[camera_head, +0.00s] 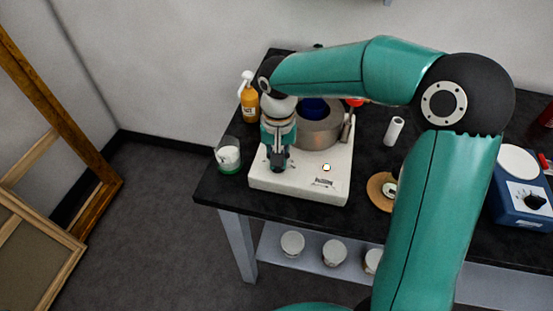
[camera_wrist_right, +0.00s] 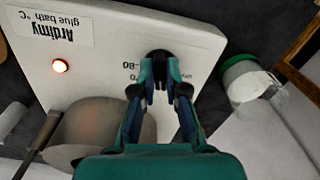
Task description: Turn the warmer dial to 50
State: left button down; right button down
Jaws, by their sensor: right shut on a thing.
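The glue warmer (camera_head: 305,188) is a white box on the black table, with a metal pot (camera_head: 318,135) set in its top. In the right wrist view its panel (camera_wrist_right: 115,35) is labelled "Ardimy glue bath °C". Its black dial (camera_wrist_right: 158,57) has scale marks beside it; "80" is legible and other numbers are partly covered. My right gripper (camera_head: 278,164) points down at the dial near the warmer's left front corner. In the right wrist view my right gripper (camera_wrist_right: 161,88) is shut on the dial. The dial's pointer is hidden. My left gripper is not in view.
An indicator lamp (camera_wrist_right: 60,66) glows orange-red on the panel. A white roll (camera_head: 394,131) and a blue device (camera_head: 523,195) are to the right. My right arm covers part of the table.

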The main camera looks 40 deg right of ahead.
jog(key=c, duration=1.2)
grip_release()
jog(key=shift+r, duration=0.1)
notch_tip(320, 180, up, 12)
